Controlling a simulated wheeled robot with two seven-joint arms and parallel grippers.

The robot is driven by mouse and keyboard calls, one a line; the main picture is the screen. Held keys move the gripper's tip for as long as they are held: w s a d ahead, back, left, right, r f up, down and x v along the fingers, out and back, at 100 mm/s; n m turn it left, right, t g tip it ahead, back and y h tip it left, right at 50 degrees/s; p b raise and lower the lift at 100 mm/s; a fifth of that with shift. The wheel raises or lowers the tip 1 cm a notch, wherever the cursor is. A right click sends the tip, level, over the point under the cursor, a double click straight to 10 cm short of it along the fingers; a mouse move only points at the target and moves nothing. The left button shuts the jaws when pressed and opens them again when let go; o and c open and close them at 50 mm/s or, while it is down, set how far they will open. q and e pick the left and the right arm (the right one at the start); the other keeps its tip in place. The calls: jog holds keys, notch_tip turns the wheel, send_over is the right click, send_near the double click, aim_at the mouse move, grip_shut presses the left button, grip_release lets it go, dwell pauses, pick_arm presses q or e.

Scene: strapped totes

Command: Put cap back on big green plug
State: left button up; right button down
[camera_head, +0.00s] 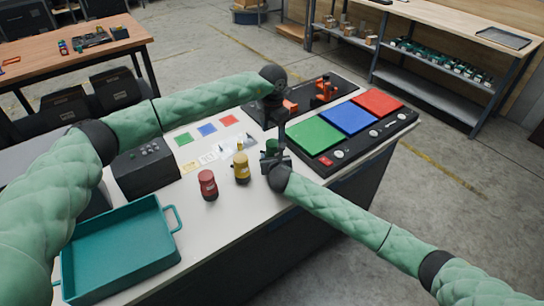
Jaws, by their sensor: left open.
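A green plug (271,146) stands on the white table, mostly hidden behind my grippers; I cannot make out its cap. My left gripper (282,145) points down from above, just right of the green plug, and is open. My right gripper (274,162) reaches in from the lower right, close in front of the green plug. Its fingers are too small and overlapped to tell their state or whether they touch the plug. A yellow plug (241,167) and a red plug (207,186) stand upright to the left.
A teal tray (172,245) stands empty at the table's front left. A black box with buttons (145,170) is behind it. A black panel (317,168) with green, blue and red pads lies at right. A black board (345,92) with orange parts lies behind. Table between tray and plugs is clear.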

aim_at(273, 142)
pick_arm(q)
notch_tip(273, 142, up, 2)
jog(key=shift+d+r+n, duration=0.1)
jog(key=shift+d+n, duration=0.05)
jog(key=shift+n, duration=0.95)
jog(key=shift+r+n, duration=0.6)
jog(key=shift+n, duration=0.1)
jog(key=shift+f, duration=0.15)
jog(key=shift+f, duration=3.9)
jog(key=c, duration=1)
